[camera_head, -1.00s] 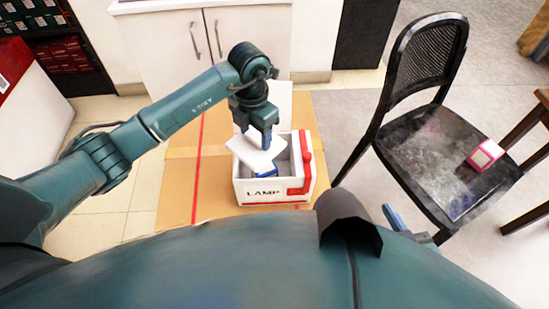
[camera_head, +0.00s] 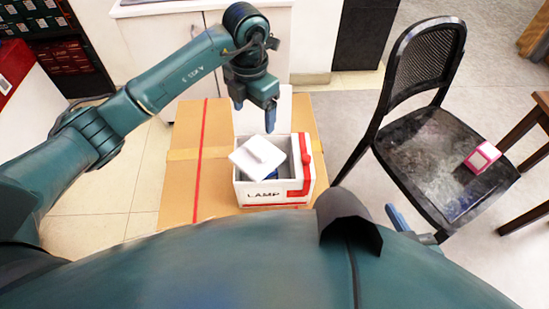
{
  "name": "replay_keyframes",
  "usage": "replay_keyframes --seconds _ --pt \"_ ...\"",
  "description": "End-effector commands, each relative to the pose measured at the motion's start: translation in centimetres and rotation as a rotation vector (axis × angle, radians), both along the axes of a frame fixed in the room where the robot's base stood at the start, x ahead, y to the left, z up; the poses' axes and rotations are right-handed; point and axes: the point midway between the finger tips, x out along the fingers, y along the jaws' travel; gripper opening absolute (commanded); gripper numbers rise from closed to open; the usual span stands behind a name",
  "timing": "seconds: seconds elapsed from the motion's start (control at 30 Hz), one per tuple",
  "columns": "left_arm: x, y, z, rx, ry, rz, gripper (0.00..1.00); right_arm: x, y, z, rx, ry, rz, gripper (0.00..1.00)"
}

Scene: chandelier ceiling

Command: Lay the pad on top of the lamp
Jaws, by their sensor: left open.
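The white pad (camera_head: 256,157) lies tilted in the mouth of a white box marked LAMP (camera_head: 298,196). Its left corner reaches the box's left rim. A small part of a blue thing (camera_head: 271,175), perhaps the lamp, shows beneath the pad; most of it is hidden. I cannot tell how fully the pad rests on it. My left gripper (camera_head: 255,118) is open and empty, above and behind the pad, apart from it. My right gripper (camera_head: 397,217) shows only in part behind my body at the lower right, away from the box.
The box stands on a large brown carton (camera_head: 181,189) with red tape. Its raised white flap (camera_head: 277,108) stands behind it. A black chair (camera_head: 425,150) with a pink-and-white box (camera_head: 483,156) stands to the right. White cabinets (camera_head: 170,55) are behind.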

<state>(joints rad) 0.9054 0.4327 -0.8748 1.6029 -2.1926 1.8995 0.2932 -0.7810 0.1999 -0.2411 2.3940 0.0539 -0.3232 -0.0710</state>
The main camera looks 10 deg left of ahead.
Motion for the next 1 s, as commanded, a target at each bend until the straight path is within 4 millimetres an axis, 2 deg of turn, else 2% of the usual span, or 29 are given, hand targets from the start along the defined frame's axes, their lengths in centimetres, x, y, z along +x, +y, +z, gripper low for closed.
replay_keyframes --seconds 0.03,0.1,0.3,1.0 --pt "0.1 0.0 1.3 0.0 -0.004 0.0 0.79 -0.1 -0.1 0.3 0.004 0.002 -0.003 0.36" --pt "0.1 0.1 2.4 0.001 -0.002 0.0 0.79 -0.3 -0.2 0.4 0.008 0.006 -0.009 0.36" --pt "0.0 0.0 4.4 0.0 0.0 0.0 0.79 -0.4 -0.6 0.6 0.015 0.004 -0.021 0.36" --pt "0.0 0.0 4.6 0.0 0.002 0.0 0.79 -0.3 -0.4 0.6 0.022 0.007 -0.021 0.36"
